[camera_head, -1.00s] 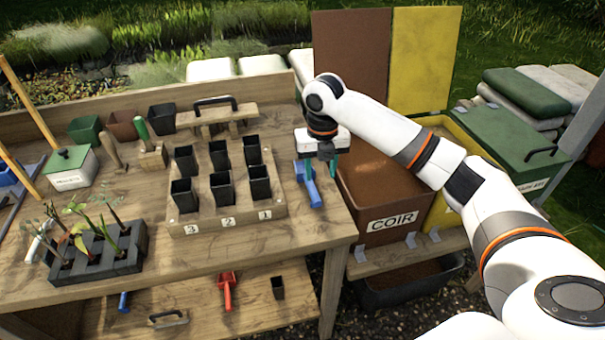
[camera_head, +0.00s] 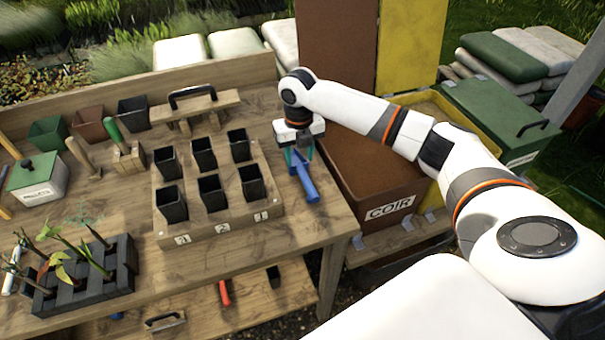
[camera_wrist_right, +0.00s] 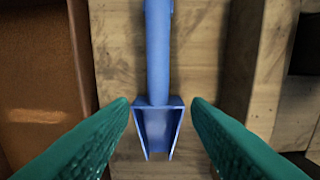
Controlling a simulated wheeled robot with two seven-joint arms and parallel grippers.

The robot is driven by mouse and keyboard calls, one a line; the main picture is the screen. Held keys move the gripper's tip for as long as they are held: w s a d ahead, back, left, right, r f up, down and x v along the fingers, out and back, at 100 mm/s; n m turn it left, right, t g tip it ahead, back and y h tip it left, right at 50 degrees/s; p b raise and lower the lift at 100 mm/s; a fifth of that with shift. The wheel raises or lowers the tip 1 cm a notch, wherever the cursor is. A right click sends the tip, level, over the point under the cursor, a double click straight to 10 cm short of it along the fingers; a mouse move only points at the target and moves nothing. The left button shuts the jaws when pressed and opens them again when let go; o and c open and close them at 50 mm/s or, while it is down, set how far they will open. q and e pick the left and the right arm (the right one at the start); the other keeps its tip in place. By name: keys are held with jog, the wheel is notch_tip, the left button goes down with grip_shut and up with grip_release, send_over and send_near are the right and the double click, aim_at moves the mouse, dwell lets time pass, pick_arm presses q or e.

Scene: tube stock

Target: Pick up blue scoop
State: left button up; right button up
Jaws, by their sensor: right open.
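The blue scoop (camera_head: 306,184) lies on the wooden bench top near its right edge, handle toward the front. My right gripper (camera_head: 299,160) is over the scoop's far end, with its green fingers pointing down. In the right wrist view the scoop (camera_wrist_right: 157,60) runs down the middle, its hollow end between the two green fingers of the open gripper (camera_wrist_right: 160,122). There is a gap on each side and neither finger appears to touch it. My left gripper is not in view.
A wooden block with black pots (camera_head: 215,225) stands left of the scoop. The brown COIR bin (camera_head: 370,180) stands just right of the bench edge. A wooden tool with a black handle (camera_head: 195,108) is behind. A black seedling tray (camera_head: 80,278) is at front left.

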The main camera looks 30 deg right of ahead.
aim_at(301, 169)
jog(key=f, duration=0.2)
jog(key=s+f+p, duration=0.1)
jog(key=shift+f, duration=0.9)
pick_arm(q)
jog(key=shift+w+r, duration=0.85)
pick_arm(e)
jog(key=shift+w, duration=0.15)
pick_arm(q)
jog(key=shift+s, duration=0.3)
pick_arm(e)
grip_shut()
